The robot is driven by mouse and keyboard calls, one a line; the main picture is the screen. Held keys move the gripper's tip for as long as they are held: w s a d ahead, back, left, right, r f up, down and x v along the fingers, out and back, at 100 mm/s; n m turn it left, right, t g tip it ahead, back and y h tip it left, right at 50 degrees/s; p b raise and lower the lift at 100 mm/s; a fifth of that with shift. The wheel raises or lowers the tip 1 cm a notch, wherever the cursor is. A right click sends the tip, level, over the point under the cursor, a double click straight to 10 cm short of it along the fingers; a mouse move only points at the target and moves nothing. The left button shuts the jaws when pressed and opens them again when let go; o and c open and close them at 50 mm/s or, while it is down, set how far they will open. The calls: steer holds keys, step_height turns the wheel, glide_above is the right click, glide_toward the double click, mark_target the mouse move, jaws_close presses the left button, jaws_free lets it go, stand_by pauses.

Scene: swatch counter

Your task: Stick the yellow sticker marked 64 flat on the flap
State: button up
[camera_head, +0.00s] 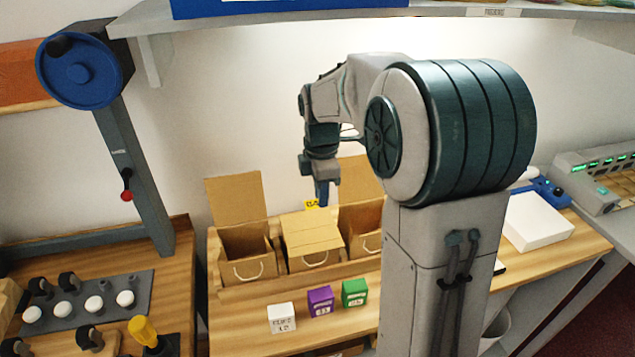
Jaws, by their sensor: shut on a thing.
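My gripper (321,197) points down over the counter, just above the back of the middle cardboard box. It is shut on the small yellow sticker (311,203), which shows at the left of the fingertips. The mark on the sticker is too small to read for sure. Below it is the closed flap (313,235) on top of the middle box. I cannot tell whether the sticker touches anything below; it looks apart from the flap's front part. The left box (247,267) is open with its flap (236,199) standing up behind.
The right box (360,246) is open, partly hidden by my arm. A white block (282,317), a purple block (320,301) and a green block (354,292) stand in front. A grey post (138,175) with a blue wheel stands left. A shelf (420,10) hangs above.

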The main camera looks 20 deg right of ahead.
mark_target(322, 228)
steer(key=shift+s+f+b, duration=0.15)
steer(key=shift+f+b, duration=0.2)
steer(key=shift+f, duration=0.1)
steer(key=shift+f+b, duration=2.25)
steer(key=shift+f, duration=0.85)
steer(key=shift+f, duration=0.4)
jaws_close()
steer(key=shift+o, duration=1.8)
jaws_free()
steer(key=shift+r, duration=0.1)
